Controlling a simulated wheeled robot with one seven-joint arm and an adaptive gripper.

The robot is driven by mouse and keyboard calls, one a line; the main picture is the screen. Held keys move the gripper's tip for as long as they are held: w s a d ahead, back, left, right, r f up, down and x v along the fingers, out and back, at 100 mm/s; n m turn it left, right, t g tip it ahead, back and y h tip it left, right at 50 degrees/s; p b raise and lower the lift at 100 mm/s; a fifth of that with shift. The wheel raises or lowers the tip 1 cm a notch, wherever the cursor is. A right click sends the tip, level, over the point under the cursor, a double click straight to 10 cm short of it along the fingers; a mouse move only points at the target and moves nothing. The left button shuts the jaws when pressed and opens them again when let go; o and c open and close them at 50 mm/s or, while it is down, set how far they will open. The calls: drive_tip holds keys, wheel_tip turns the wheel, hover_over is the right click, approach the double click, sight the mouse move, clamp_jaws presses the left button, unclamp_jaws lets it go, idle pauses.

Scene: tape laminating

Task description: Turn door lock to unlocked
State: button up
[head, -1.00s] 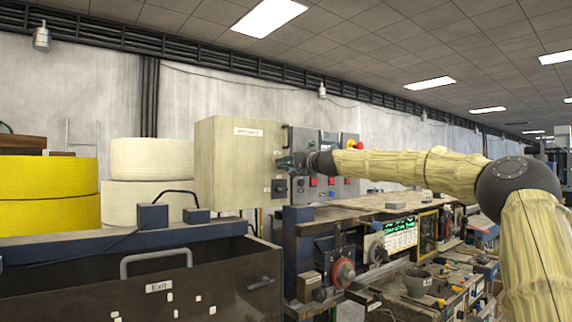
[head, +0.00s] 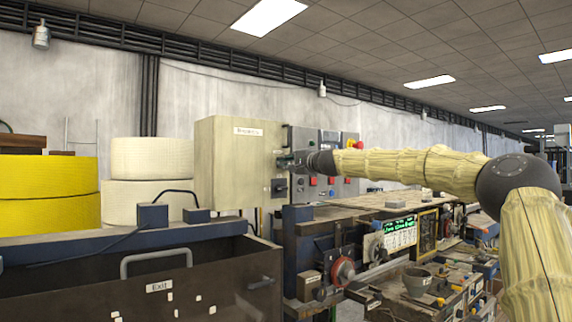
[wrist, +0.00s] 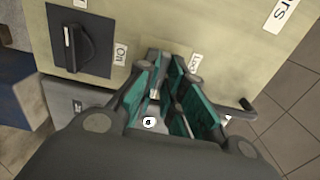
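The cream cabinet (head: 228,165) hangs near the wall in the head view, and its panel (wrist: 205,30) fills the top of the wrist view. My gripper (head: 286,162) is at the cabinet's right side. In the wrist view my gripper (wrist: 168,62) has its teal fingers apart, with the tips at the panel's lower edge. A label (wrist: 195,66), partly covered, sits beside the right fingertip; its text seems to begin "Loc". The door lock itself is not clearly visible; the fingers may hide it.
A dark rotary switch (wrist: 78,42) with an "On" label is left of my fingers. A grey control box (head: 312,140) with red buttons stands behind my wrist. The cluttered machine bench (head: 350,205) lies below the arm.

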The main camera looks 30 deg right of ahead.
drive_tip(key=o, duration=0.4)
drive_tip(key=shift+d, duration=0.3)
drive_tip(key=shift+c, duration=0.2)
drive_tip(key=shift+a, duration=0.15)
drive_tip(key=shift+s, duration=0.35)
drive_tip(key=s+d, duration=0.1)
drive_tip(key=s, duration=0.5)
drive_tip(key=shift+s, duration=0.4)
drive_tip(key=shift+f, duration=0.1)
